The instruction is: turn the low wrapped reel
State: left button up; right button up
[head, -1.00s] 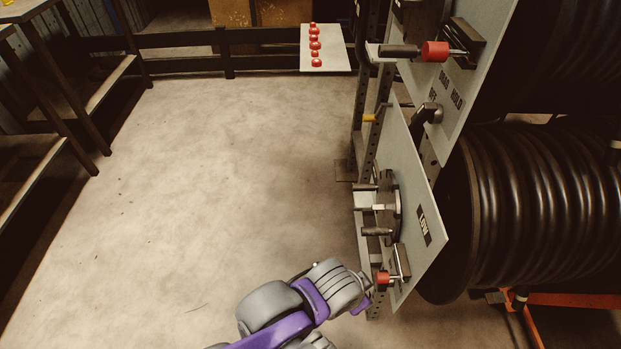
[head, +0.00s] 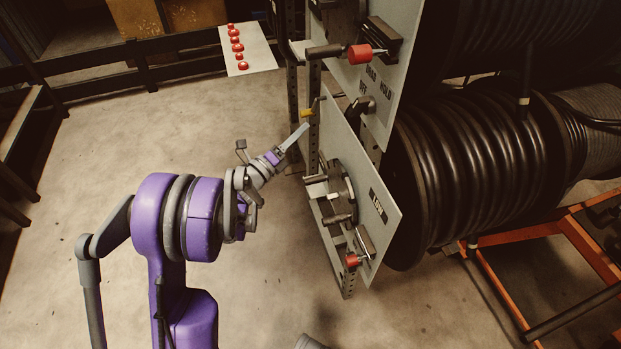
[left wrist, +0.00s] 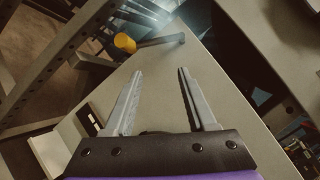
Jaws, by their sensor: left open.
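The low reel (head: 450,175) is a large black ribbed drum behind a pale panel (head: 375,170) marked LOW. The panel carries a dark round hub with several stubby handles (head: 338,192) and a red-knobbed lever (head: 352,260) below it. A yellow-tipped dark lever (head: 308,113) sticks out at the panel's top corner; it also shows in the left wrist view (left wrist: 125,43). My left gripper (head: 303,128) is just below and left of that yellow tip. In the left wrist view its fingers (left wrist: 160,72) are apart with nothing between them. My right gripper is not seen.
An upper panel with a red-knobbed lever (head: 360,54) stands above. A plate with several red buttons (head: 238,48) is at the upper left. Perforated uprights (head: 313,120) stand by the panel. An orange frame (head: 500,285) is at lower right. The floor at left is clear.

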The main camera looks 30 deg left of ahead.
pick_arm(q)
jog(key=s+a+f+m+g+h, duration=0.1)
jog(key=s+f+m+g+h, duration=0.15)
jog(key=f+m+h, duration=0.45)
jog(key=m+g+h+p, duration=0.2)
jog(key=m+g, duration=0.2)
jog(key=m, duration=0.3)
send_near(312, 181)
jog(key=shift+t, duration=0.35)
jog(key=x, duration=0.3)
jog(key=f+b+x, duration=0.1)
jog(key=x, duration=0.6)
jog(key=shift+w+a+f+b, duration=0.1)
jog(key=shift+w+f+b, duration=0.1)
jog(key=shift+b, duration=0.15)
grip_shut()
